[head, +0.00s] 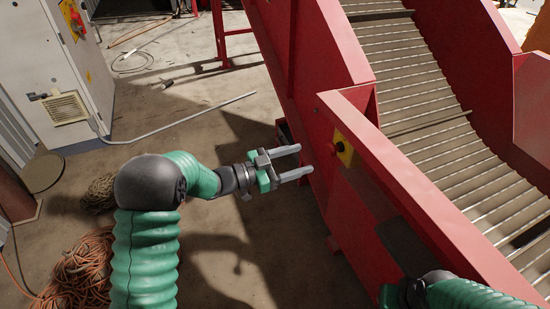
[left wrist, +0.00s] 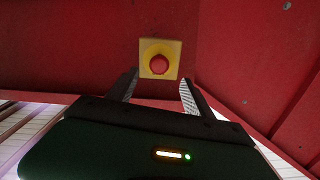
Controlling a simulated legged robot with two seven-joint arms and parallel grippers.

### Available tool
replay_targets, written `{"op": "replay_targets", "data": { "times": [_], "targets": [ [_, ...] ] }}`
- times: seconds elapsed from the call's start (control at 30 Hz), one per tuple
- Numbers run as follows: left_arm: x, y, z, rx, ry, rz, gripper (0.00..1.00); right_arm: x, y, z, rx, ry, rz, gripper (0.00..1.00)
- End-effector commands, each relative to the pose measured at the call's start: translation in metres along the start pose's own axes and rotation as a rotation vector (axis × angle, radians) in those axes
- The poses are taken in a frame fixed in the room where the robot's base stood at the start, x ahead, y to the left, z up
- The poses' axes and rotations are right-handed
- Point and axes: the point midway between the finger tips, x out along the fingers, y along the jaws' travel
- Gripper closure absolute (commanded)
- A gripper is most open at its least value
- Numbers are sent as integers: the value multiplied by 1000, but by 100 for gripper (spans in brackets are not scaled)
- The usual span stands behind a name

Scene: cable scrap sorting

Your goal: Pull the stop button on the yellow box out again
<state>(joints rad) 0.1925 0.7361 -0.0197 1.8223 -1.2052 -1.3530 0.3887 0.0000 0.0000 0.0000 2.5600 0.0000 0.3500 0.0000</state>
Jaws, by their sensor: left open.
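The yellow box (head: 343,148) is mounted on the red side wall of the conveyor in the head view. Its red stop button (head: 339,147) shows there as a small red spot at its left. In the left wrist view the yellow box (left wrist: 160,50) faces me, with the round red stop button (left wrist: 159,64) near its middle. My left gripper (head: 306,162) is open and empty, its fingers pointing at the box from a short distance left of it. The wrist view has the button between the two fingers, beyond their tips. My right arm (head: 440,290) shows at the bottom right; its fingers cannot be made out.
The red conveyor frame (head: 400,185) with its slatted belt (head: 425,80) fills the right side. A grey cabinet (head: 55,65) stands at the left. Open floor lies under my left arm.

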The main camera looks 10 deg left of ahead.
Motion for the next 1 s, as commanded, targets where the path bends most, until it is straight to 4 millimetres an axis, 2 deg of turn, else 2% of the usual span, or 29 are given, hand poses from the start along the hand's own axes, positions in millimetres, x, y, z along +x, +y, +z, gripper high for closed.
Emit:
{"op": "replay_targets", "data": {
  "times": [0.03,0.13,0.2,0.33,0.47,1.0],
  "targets": [
    [-15,-2,-5,-3,-3,-4,40,-12,0,-3,0,0,0,100],
    [-42,-2,-4,-4,-3,-3,40,-22,0,-5,0,0,0,100],
    [-58,-1,-3,-4,-2,-2,40,-26,0,-6,0,0,0,100],
    [-76,-1,0,-2,-2,0,40,-30,0,-7,0,0,0,100],
    [-82,0,1,-1,0,1,40,-31,0,-7,0,0,0,100],
    [-81,0,2,-1,0,1,40,-30,0,-7,0,0,0,100]
  ]
}}
